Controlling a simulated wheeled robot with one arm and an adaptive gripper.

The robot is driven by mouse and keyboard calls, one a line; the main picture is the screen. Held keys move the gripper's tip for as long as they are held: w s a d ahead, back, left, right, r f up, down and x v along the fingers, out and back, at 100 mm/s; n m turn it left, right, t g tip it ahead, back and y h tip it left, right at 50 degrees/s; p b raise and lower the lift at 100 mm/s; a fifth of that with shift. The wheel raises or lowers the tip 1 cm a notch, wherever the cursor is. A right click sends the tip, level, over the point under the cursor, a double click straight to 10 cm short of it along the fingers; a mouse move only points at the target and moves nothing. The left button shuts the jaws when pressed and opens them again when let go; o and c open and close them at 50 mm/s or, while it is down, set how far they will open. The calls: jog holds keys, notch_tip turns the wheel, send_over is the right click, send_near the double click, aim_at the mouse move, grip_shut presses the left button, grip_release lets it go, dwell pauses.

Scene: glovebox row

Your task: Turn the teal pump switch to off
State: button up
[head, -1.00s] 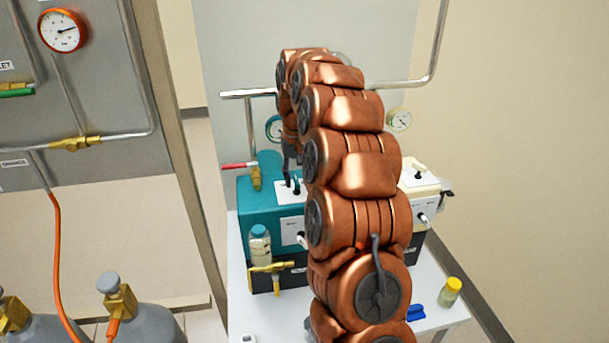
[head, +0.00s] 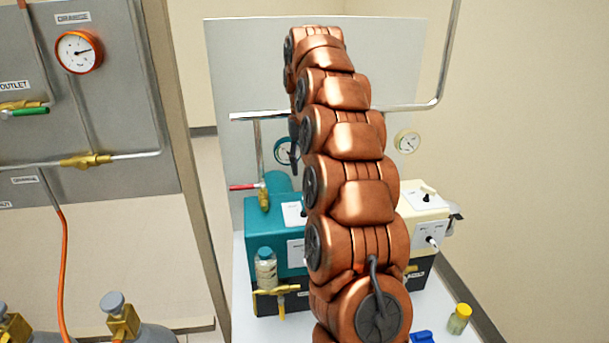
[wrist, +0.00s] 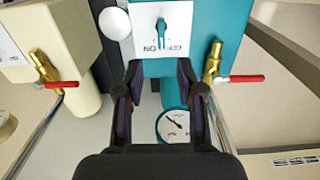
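The teal pump (head: 272,225) stands on the white table, partly hidden behind my arm. In the head view the gripper is mostly hidden behind my arm.
A cream pump (head: 425,205) stands to the right. Brass valves with red handles (wrist: 240,79) flank the switch area, and a gauge (wrist: 175,126) lies below. A bottle (head: 265,268) hangs at the teal pump's front; a yellow-capped jar (head: 459,318) stands at the table's right.

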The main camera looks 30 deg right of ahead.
jog(key=shift+r, duration=0.8)
jog(key=shift+s+a, duration=0.1)
jog(key=s+a+n+g+p, duration=0.1)
jog(key=s+a+n+p, duration=0.15)
jog(key=s+a, duration=1.35)
jog(key=s+a+f, duration=0.2)
jog(key=s+f, duration=0.1)
jog(key=s, duration=0.4)
jog(key=s+a+f+n, duration=0.1)
jog(key=s+a+f, duration=0.1)
jog(key=s+f, duration=0.2)
jog(key=s+a+f+n, duration=0.1)
jog(key=s+a+f, duration=0.1)
jog(key=s, duration=0.9)
jog(key=shift+f+g+p, duration=0.3)
jog(key=shift+f+g, duration=0.1)
jog(key=shift+f, duration=0.35)
